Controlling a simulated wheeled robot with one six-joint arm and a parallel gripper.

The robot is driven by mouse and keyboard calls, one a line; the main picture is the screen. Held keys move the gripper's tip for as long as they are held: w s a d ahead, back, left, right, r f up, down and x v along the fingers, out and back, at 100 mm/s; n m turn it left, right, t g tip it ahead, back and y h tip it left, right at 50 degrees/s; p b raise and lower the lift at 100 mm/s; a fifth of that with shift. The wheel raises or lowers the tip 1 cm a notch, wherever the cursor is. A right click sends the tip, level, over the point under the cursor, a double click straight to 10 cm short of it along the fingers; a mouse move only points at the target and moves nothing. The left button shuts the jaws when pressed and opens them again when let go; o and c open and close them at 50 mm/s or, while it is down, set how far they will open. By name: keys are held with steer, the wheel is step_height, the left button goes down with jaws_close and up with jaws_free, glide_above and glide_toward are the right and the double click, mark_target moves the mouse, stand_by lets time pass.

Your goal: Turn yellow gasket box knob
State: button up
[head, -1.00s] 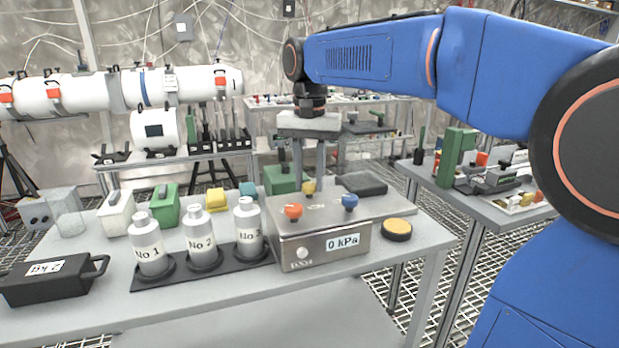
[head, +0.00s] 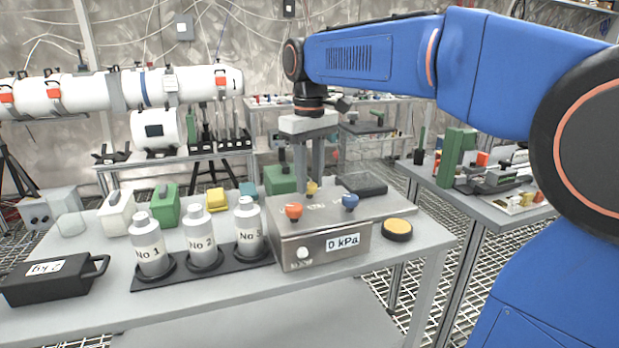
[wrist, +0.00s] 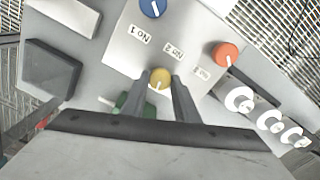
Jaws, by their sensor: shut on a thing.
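The steel gasket box (head: 325,252) stands on the near table, with a "0 kPa" label on its front. Its yellow knob (head: 311,188) is at the back of the top, between and behind the orange knob (head: 293,212) and the blue knob (head: 350,201). My gripper (head: 311,182) points straight down over the yellow knob. In the wrist view, the two fingers (wrist: 163,82) stand on either side of the yellow knob (wrist: 159,76) and are shut on it. The knob's white pointer line shows between them.
Bottles No 1 (head: 149,252), No 2 (head: 201,241) and No 3 (head: 248,229) stand in a black rack left of the box. A yellow-topped round button (head: 397,227) is at its right. A dark block (head: 362,184) lies behind the box. A green box (head: 280,180) stands close behind my fingers.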

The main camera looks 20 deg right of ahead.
mark_target(310, 184)
steer(key=n, duration=0.4)
steer(key=shift+n, duration=1.8)
steer(key=o, duration=1.1)
steer(key=shift+c, duration=0.2)
step_height(310, 184, up, 17)
steer(key=shift+r, duration=0.2)
